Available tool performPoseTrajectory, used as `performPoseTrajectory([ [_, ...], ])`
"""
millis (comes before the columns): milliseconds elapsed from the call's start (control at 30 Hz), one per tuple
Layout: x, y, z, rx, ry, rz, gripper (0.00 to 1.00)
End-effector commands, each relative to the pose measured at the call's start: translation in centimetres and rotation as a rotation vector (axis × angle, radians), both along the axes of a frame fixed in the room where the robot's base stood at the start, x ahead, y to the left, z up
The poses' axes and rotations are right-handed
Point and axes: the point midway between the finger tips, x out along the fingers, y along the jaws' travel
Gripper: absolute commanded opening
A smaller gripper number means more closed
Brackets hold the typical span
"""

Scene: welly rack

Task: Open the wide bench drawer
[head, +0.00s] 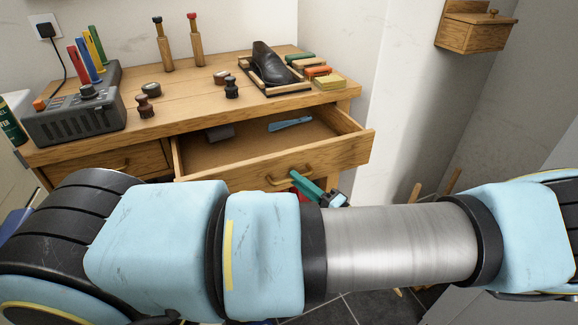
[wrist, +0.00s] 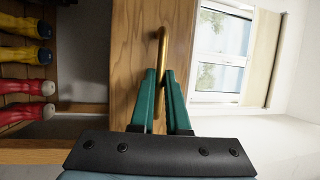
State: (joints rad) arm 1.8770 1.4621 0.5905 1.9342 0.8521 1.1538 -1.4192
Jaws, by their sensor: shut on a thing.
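The wide bench drawer (head: 235,153) stands pulled out from the right side of the wooden bench. A blue tool and a dark block lie inside it. Its brass handle (head: 290,178) is on the front panel. My gripper (head: 308,187) is at this handle, with green fingers partly hidden behind my arm in the head view. In the wrist view, my gripper (wrist: 164,85) has its two fingers on either side of the brass handle (wrist: 160,50), shut on it, against the wooden drawer front (wrist: 135,50).
The bench top (head: 185,100) holds a grey boot dryer (head: 75,118), small jars, brushes and a black shoe in a tray (head: 275,85). A narrower drawer (head: 110,168) at left is closed. A wooden wall box (head: 475,28) hangs at upper right.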

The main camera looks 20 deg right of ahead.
Motion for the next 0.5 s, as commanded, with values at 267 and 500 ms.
performPoseTrajectory([
  [267,-3.2,-0.4,-0.1,0.0,0.002,0.001,0.0],
  [500,-3.8,-0.4,-0.1,0.0,0.002,0.002,0.0],
])
